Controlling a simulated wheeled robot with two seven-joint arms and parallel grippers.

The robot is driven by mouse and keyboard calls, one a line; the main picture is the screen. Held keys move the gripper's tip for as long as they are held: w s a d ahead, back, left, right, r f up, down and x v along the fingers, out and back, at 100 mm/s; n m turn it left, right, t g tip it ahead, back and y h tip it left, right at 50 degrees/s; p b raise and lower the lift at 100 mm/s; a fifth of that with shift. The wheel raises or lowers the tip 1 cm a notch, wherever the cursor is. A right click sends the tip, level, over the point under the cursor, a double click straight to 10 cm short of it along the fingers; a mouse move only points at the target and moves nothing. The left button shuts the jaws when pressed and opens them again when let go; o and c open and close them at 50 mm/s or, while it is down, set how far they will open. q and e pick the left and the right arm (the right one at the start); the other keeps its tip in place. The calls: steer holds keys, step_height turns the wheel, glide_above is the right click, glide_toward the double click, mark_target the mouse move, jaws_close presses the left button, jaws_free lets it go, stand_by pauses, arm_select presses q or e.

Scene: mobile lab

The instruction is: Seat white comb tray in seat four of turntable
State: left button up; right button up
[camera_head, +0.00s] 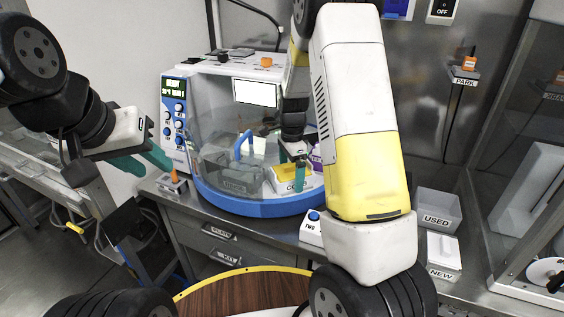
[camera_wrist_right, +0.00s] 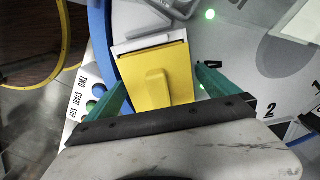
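A white tray with a yellow top (camera_head: 290,174) sits at the front right of the turntable, inside the blue rim (camera_head: 262,208); part of a "CO" label shows. In the right wrist view the yellow top (camera_wrist_right: 154,85) has a raised grip, and a white edge (camera_wrist_right: 148,42) shows beyond it. My right gripper (camera_wrist_right: 161,76) is open, with its green fingers on either side of the yellow top; I cannot tell whether they touch it. In the head view one finger (camera_head: 300,177) shows beside the tray. My left gripper (camera_head: 142,162) is open and empty left of the machine.
The machine's control panel (camera_head: 176,112) stands at left, with a clear cover (camera_head: 225,150) over the turntable. Button box "TWO" (camera_head: 311,228) is at the front. "USED" (camera_head: 438,210) and "NEW" (camera_head: 443,252) bins are at right. Seat number 2 (camera_wrist_right: 271,107) shows on the turntable.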

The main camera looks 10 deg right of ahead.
steer(key=shift+r, duration=0.1)
step_height(320, 180, up, 12)
steer(key=shift+f, duration=0.1)
steer(key=s+r+n+t, duration=0.2)
steer(key=s+r+n, duration=0.2)
steer(key=s, duration=0.4)
steer(key=s+a+r+n+t+y, duration=0.1)
steer(key=s+r+n+t, duration=0.1)
steer(key=s+r+n, duration=0.2)
steer(key=s+a+r+n+t+y, duration=0.1)
steer(key=s+r+n, duration=0.3)
steer(key=s+n, duration=0.4)
steer(key=s+t, duration=0.1)
steer(key=s, duration=0.3)
steer(key=shift+s+r, duration=0.15)
